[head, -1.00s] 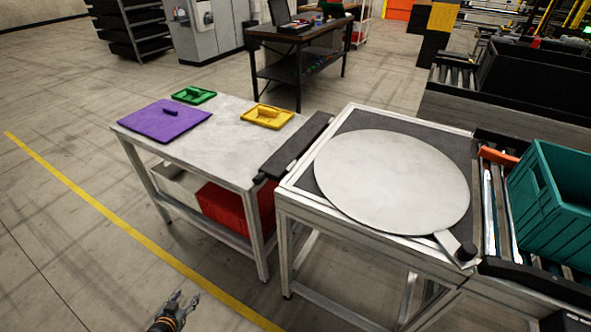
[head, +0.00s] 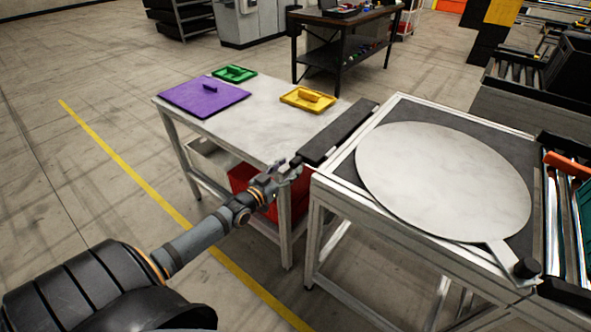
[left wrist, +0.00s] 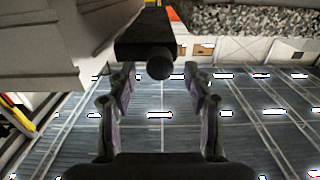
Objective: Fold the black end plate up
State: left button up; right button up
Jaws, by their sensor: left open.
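The black end plate (head: 337,132) is a long dark strip hanging at the left edge of the turntable stand, in the gap beside the work table. It lies about flat, with its near end by the stand's near left corner. My left gripper (head: 289,167) is open at that near end. In the left wrist view the end plate (left wrist: 146,30) is straight ahead, and a round black knob (left wrist: 160,63) on its end sits at the mouth between my open fingertips (left wrist: 159,74). Nothing is gripped. My right gripper is not in view.
The turntable stand (head: 356,205) carries a round grey disc (head: 445,180). The work table (head: 245,125) holds a purple lid (head: 205,100), a green lid (head: 234,74) and a yellow lid (head: 307,102). A red bin (head: 240,178) sits below. The floor at left is clear.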

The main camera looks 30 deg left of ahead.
aim_at(292, 165)
pick_arm(q)
jog(key=w+b, duration=0.1)
jog(key=w, duration=0.1)
jog(key=shift+w+d+f+b, duration=0.1)
jog(key=shift+w+f+b, duration=0.2)
jog(key=shift+b, duration=0.1)
jog(key=shift+w+r, duration=0.25)
jog(key=shift+w, duration=0.15)
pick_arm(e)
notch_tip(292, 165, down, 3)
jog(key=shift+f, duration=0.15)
pick_arm(q)
jog(key=shift+c, duration=0.3)
grip_shut()
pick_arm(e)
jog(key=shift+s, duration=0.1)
